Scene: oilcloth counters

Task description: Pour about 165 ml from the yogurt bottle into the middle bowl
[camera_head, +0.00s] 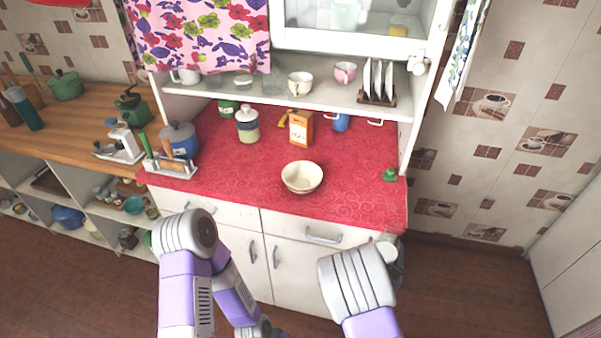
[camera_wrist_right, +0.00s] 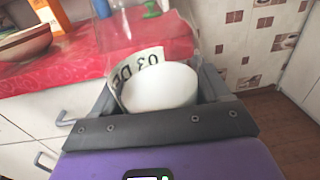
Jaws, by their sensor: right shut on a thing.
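A cream bowl (camera_head: 302,177) stands on the red counter, and its rim shows at the left in the right wrist view (camera_wrist_right: 25,43). It is the only bowl I see on this counter. In the right wrist view, my right gripper (camera_wrist_right: 160,95) is shut on the yogurt bottle (camera_wrist_right: 150,60), a clear vessel with white contents and a label with dark lettering. The bottle is in front of the counter, apart from the bowl. In the head view my right arm mostly hides the gripper and bottle. My left arm is low at the left; its gripper is out of view.
Behind the bowl stand an orange carton (camera_head: 300,128), a lidded jar (camera_head: 248,125) and a blue mug (camera_head: 341,122). A blue pot (camera_head: 180,140) and a rack (camera_head: 168,167) are at left. A small green object (camera_head: 390,175) is at right. Counter around the bowl is clear.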

